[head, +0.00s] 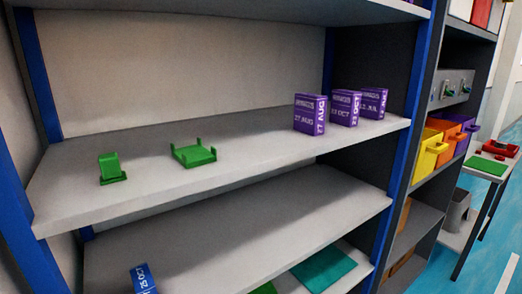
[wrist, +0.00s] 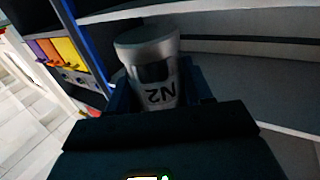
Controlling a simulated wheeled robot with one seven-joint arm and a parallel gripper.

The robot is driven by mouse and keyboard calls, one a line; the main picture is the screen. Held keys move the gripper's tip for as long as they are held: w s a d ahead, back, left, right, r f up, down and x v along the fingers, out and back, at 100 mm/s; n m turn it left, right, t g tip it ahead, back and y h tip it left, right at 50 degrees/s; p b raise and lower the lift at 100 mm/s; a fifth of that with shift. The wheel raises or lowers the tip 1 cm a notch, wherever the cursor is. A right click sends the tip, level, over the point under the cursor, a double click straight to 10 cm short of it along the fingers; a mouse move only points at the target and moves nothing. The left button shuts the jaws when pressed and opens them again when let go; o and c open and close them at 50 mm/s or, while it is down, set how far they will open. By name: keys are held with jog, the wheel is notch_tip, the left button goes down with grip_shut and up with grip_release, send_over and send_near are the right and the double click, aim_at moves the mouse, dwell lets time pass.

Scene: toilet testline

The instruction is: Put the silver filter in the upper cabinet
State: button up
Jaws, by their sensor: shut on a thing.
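The silver filter (wrist: 150,52) is a metallic cylinder with a dark patch and an upside-down "N2" label in the wrist view. My gripper (wrist: 157,90) is shut on it, with a dark finger on each side. The filter's lower end is hidden behind the gripper body. Pale cabinet shelves (wrist: 245,62) are beyond it. In the head view, the cabinet has a wide grey shelf (head: 250,165) between blue posts, with another shelf (head: 300,8) above. Neither my gripper nor the filter shows in the head view.
A green block (head: 111,168) and a green open holder (head: 193,153) stand on the wide shelf's left half. Several purple boxes (head: 310,114) stand at its right. A blue box (head: 143,278) is on the shelf below. Yellow bins (head: 428,150) and a side table (head: 500,170) are at right.

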notch_tip(320, 180, down, 8)
jog(key=d+m+h, duration=0.1)
jog(key=shift+d+f, duration=0.15)
dwell(0.5)
dwell(0.5)
jog(key=shift+w, duration=0.15)
jog(key=s+f, duration=0.4)
jog(key=f, duration=0.2)
jog(key=shift+s, duration=0.35)
